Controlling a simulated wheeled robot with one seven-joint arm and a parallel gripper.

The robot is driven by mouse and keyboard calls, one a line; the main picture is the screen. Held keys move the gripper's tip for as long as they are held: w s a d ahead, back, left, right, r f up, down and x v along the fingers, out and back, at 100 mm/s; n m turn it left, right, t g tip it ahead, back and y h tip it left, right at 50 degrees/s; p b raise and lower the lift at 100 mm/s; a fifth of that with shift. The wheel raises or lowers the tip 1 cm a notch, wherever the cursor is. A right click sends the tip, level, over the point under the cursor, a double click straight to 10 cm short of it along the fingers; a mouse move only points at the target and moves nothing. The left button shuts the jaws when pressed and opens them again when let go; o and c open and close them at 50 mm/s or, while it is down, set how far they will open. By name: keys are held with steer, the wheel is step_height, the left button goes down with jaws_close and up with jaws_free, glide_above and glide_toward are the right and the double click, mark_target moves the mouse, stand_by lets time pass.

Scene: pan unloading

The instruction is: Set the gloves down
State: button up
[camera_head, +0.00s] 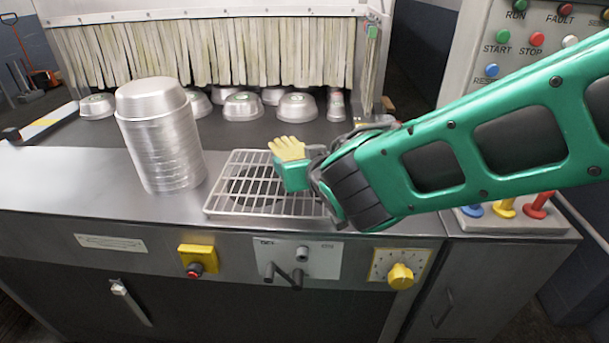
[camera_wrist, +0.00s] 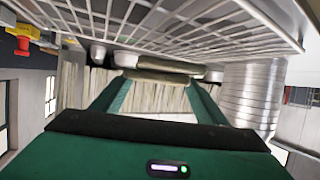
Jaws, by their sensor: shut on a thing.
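The gloves (camera_head: 288,148) are pale yellow and show just past my gripper's tip in the head view. In the wrist view, part of the gloves (camera_wrist: 165,76) shows as flattened beige edges between the two green fingers. My gripper (camera_head: 291,170) is shut on the gloves and shows in the wrist view (camera_wrist: 160,88). It is over the right part of the wire rack (camera_head: 225,208) in the head view. Whether the gloves touch the rack is unclear. My gripper hides part of the gloves.
A tall stack of metal pans (camera_head: 160,140) stands left of the rack. Several upturned pans (camera_head: 243,106) sit on the dark belt before the strip curtain (camera_head: 200,52). Bare steel counter (camera_head: 60,178) lies at the left. A control panel (camera_head: 480,60) stands at the right.

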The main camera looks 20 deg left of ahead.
steer(key=shift+w+d+f, duration=0.4)
steer(key=shift+w+f, duration=0.25)
steer(key=shift+w, duration=0.1)
steer(key=shift+f, duration=1.9)
steer(key=shift+f, duration=0.1)
steer(key=o, duration=1.1)
